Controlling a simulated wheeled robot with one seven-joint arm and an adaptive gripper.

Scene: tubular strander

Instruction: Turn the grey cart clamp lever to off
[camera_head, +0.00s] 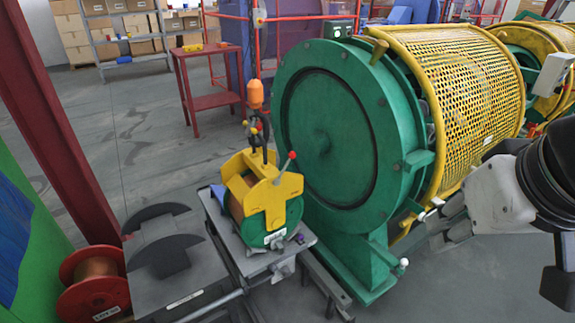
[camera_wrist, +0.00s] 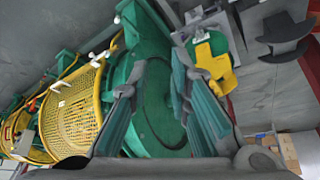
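The grey cart (camera_head: 225,232) stands left of the green machine. It carries a green-flanged spool (camera_head: 292,215) under a yellow frame (camera_head: 270,195). A small grey clamp lever (camera_head: 282,269) appears low on the cart's front edge; its exact position is hard to tell. A separate red-knobbed lever (camera_head: 291,157) rises from the yellow frame. My gripper (camera_head: 440,230) is at the right, in front of the green and yellow machine and well away from the cart. In the wrist view my gripper (camera_wrist: 155,80) is open and empty, with the cart (camera_wrist: 212,22) beyond the fingers.
The green round housing (camera_head: 330,125) and yellow mesh guard (camera_head: 460,85) fill the space behind and beside my gripper. A dark grey cradle (camera_head: 165,245) and a red spool (camera_head: 95,285) stand left of the cart.

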